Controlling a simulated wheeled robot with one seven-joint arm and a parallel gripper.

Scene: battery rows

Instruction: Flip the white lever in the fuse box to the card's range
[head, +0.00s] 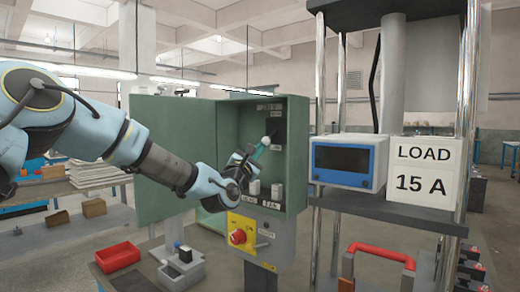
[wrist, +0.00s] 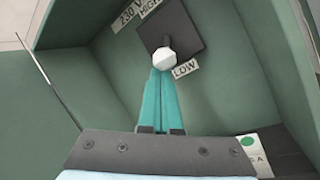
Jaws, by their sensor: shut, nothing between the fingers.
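The open green fuse box (head: 294,150) stands mid-picture. Inside, the lever's white knob (head: 266,140) sits on a dark square plate (wrist: 190,28), with a HIGH label (wrist: 149,8) above and a LOW label (wrist: 186,68) below. In the wrist view the knob (wrist: 165,58) is at the plate's lower edge, on the LOW side. My gripper (wrist: 162,74) is shut and empty, its teal fingertips just below the knob; I cannot tell if they touch. In the head view my gripper (head: 259,151) reaches into the box. The card (head: 423,170) reads LOAD 15 A.
Two white blocks (head: 276,191) stand in the box's lower part. The box door (head: 175,160) hangs open at left. A yellow panel with a red knob (head: 238,237) is below.

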